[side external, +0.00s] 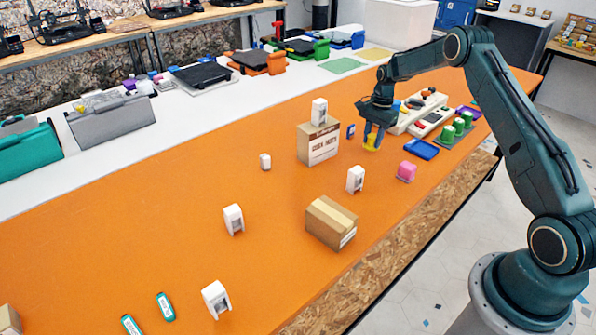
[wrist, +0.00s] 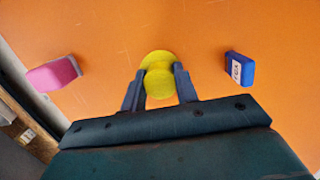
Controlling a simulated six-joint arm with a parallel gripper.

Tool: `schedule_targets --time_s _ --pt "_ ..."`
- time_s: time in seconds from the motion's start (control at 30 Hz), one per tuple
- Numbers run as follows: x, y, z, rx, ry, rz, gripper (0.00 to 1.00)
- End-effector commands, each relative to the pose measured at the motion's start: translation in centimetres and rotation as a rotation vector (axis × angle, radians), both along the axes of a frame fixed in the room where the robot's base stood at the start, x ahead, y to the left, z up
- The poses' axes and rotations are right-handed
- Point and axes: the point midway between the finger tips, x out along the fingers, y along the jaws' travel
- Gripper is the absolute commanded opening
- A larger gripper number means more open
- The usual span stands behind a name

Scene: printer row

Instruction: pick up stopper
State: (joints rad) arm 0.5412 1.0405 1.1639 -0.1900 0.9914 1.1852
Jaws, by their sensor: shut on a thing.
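The stopper (side external: 372,141) is yellow and stands on the orange table. It also shows in the wrist view (wrist: 158,76), a round yellow piece with a wider disc at its far side. My gripper (side external: 373,131) points down over it in the side view. In the wrist view my gripper (wrist: 159,88) has one dark finger on each side of the stopper, shut on it. The stopper looks to be at or very near the table surface; I cannot tell whether it is lifted. The fingers hide part of its sides.
A pink block (side external: 406,171) and a blue tray (side external: 421,149) lie nearby. A small blue box (side external: 351,131) and a cardboard box (side external: 318,147) with a white item (side external: 319,111) on top stand left. Green pieces (side external: 458,126) stand right. Free orange table lies at left.

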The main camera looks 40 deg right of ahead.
Motion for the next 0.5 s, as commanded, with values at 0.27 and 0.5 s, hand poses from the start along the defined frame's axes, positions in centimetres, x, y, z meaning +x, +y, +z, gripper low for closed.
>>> schedule_targets --time_s 0.27,0.5 --pt "0.1 -0.1 5.2 -0.002 -0.004 0.0 0.07" --pt "0.1 -0.1 10.7 -0.003 -0.005 -0.001 0.07"
